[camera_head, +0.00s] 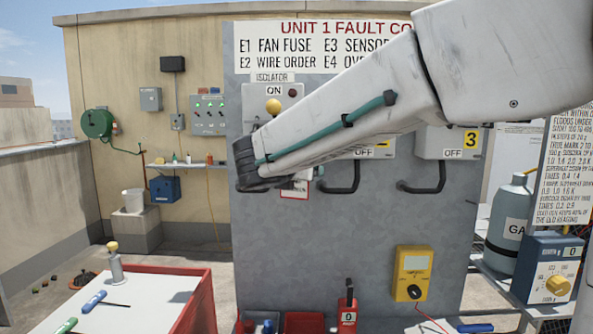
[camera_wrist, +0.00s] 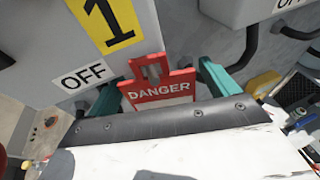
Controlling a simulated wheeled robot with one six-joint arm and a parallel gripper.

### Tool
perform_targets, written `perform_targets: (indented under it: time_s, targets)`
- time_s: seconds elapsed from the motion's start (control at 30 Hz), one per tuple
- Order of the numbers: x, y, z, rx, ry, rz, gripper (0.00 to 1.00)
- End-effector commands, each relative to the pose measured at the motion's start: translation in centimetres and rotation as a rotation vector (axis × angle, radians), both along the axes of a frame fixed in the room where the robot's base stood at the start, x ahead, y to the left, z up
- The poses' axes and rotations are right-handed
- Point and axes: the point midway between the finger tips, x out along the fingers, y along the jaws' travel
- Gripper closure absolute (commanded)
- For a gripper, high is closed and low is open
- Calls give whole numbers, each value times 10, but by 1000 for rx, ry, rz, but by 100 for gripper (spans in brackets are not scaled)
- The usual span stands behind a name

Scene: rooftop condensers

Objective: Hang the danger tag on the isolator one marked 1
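The danger tag (camera_wrist: 158,90) is a red plate with a slot at its top, white lettering and a white lower part. The isolator one box (camera_wrist: 60,35), with a yellow 1 plate and an OFF label, is close behind and left of the tag. In the head view its upper part (camera_head: 257,98) shows ON and a yellow knob (camera_head: 273,106); my arm hides the lower part. Contact between tag and isolator is not visible.
An isolator marked 3 (camera_head: 430,143) hangs to the right, beside another partly hidden box. Black curved pipes (camera_head: 342,187) stand out below them. A yellow meter (camera_head: 413,272) is low on the grey panel (camera_head: 300,240).

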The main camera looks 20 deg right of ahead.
Motion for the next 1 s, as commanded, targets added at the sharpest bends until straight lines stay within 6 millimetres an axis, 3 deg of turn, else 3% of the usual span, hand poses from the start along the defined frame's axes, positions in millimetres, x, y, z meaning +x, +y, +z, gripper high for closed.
perform_targets:
  time_s: [0.17,0.6,0.87,0.93,1.0]
  targets:
    - [-5,4,2,0,-1,1,14]
    - [-55,43,19,0,-1,3,14]
    - [-60,46,20,32,-24,-13,14]
    - [-63,45,15,108,-54,-47,14]
    - [-72,42,-7,243,-72,-122,14]
